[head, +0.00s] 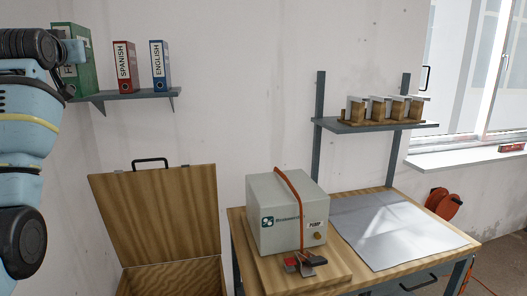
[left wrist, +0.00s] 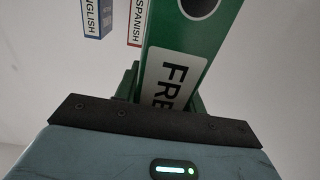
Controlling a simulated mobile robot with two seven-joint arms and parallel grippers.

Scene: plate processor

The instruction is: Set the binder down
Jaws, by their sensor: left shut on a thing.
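The green binder (head: 86,66) is at the left end of the wall shelf (head: 130,95) in the head view, partly hidden by my left arm. In the left wrist view the green binder (left wrist: 187,45) carries a white label reading "FRE". My left gripper (left wrist: 165,98) is shut on it, its fingers mostly hidden behind the binder and gripper body. The binder looks slightly tilted in the head view. I cannot tell whether its bottom touches the shelf. My right gripper is not in view.
A red SPANISH binder (head: 125,67) and a blue ENGLISH binder (head: 160,66) stand on the shelf to the right. Below are an open wooden chest (head: 160,215) and a bench (head: 410,275) with a pump box (head: 285,215).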

